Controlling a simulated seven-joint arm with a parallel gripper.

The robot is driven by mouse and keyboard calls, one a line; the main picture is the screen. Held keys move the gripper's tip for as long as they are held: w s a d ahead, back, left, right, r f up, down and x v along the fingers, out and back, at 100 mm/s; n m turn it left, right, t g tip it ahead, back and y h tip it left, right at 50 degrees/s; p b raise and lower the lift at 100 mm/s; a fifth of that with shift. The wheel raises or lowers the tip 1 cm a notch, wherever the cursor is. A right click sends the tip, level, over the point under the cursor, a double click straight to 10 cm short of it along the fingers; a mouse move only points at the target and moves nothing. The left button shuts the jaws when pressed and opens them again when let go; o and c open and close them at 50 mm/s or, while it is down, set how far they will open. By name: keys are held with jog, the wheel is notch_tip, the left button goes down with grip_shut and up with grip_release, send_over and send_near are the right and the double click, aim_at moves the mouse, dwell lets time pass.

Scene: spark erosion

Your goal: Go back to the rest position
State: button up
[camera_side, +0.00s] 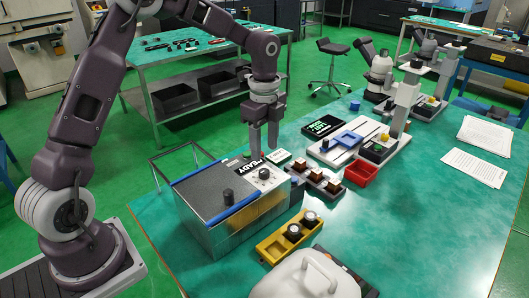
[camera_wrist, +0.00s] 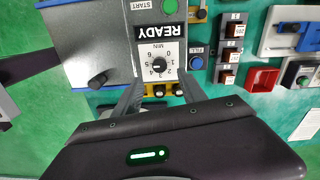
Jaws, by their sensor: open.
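My gripper (camera_side: 265,150) points down, open and empty, over the back part of the metal box machine (camera_side: 212,236). In the wrist view its two fingers (camera_wrist: 160,93) stand apart on either side of the panel's lower end. The panel carries a READY label (camera_wrist: 163,31), a black dial (camera_wrist: 159,65) marked in minutes and a green START button (camera_wrist: 169,6). The side view shows the dial (camera_side: 264,173) just in front of the fingers. I cannot tell whether a fingertip touches the panel.
A yellow holder (camera_side: 268,251) with round dark parts stands in front of the machine. Right of it are a dark block rack (camera_side: 318,184), a red tray (camera_side: 361,173) and a measuring stand (camera_side: 400,107). A white jug (camera_side: 305,277) is at the front edge. The green table's right front is clear.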

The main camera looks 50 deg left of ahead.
jog(key=s+d+r+n+t+y, duration=0.1)
jog(key=s+d+r+n+t, duration=0.15)
jog(key=s+r+n, duration=0.75)
jog(key=s+d+r+n+t, duration=0.1)
jog(key=s+n, duration=0.2)
jog(key=s, duration=0.6)
jog(key=s+d+r+n+t+h, duration=0.1)
jog(key=s+d+r+n+t, duration=0.1)
jog(key=s, duration=0.7)
jog(key=shift+s+d+r+n, duration=0.2)
jog(key=shift+n, duration=0.4)
